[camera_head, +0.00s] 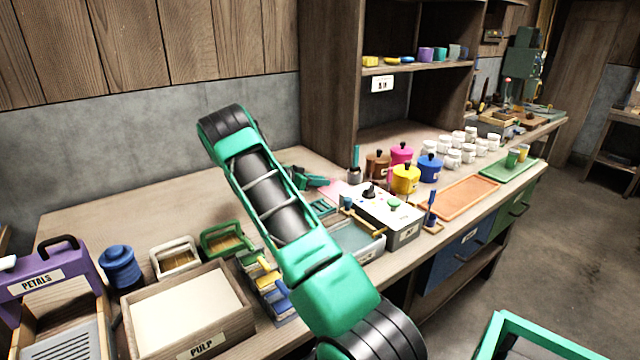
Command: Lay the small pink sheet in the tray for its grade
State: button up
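A small pale pink sheet (337,187) shows just right of my gripper (322,182), behind the grey box. My arm crosses the middle of the view, and the green gripper is low over the bench, partly hidden by the arm. The fingertips are beside or at the sheet's left edge. I cannot tell whether they are open or shut, or whether they touch it. A flat orange tray (460,198) lies empty toward the right of the bench. A green tray (522,168) lies beyond it with small green and yellow cups on it.
A grey box with knobs (405,228) stands between the gripper and the orange tray. Coloured lidded pots, including a yellow one (405,179), stand behind that tray. A pulp vat (190,310) and purple petals box (45,285) are at left. Bare bench lies behind my arm.

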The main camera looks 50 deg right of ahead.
jog(key=v, duration=1)
jog(key=shift+a, duration=0.1)
jog(key=shift+a+r, duration=0.3)
jog(key=shift+a, duration=0.1)
jog(key=s+a+r+n+t+y, duration=0.1)
jog(key=s+a+r+n+y, duration=0.2)
jog(key=s+a, duration=0.4)
jog(key=s+a+r+n+y, duration=0.3)
jog(key=s+a, duration=0.4)
jog(key=s, duration=0.6)
jog(key=s+a+r+n+t+y, duration=0.1)
jog(key=s+a+r+n+y, duration=0.3)
jog(key=s+a, duration=0.3)
jog(key=s+y, duration=0.1)
jog(key=s, duration=0.2)
jog(key=shift+a+r+t, duration=0.2)
jog(key=shift+a+t, duration=0.1)
jog(key=shift+a, duration=0.1)
jog(key=shift+o, duration=0.6)
jog(key=s+a+n+y, duration=0.2)
jog(key=s+a+n, duration=0.2)
jog(key=s+a, duration=0.5)
jog(key=shift+s+a+f, duration=0.2)
jog(key=shift+s+f, duration=0.15)
jog(key=shift+f, duration=0.15)
jog(key=shift+a+t, duration=0.15)
jog(key=shift+t, duration=0.15)
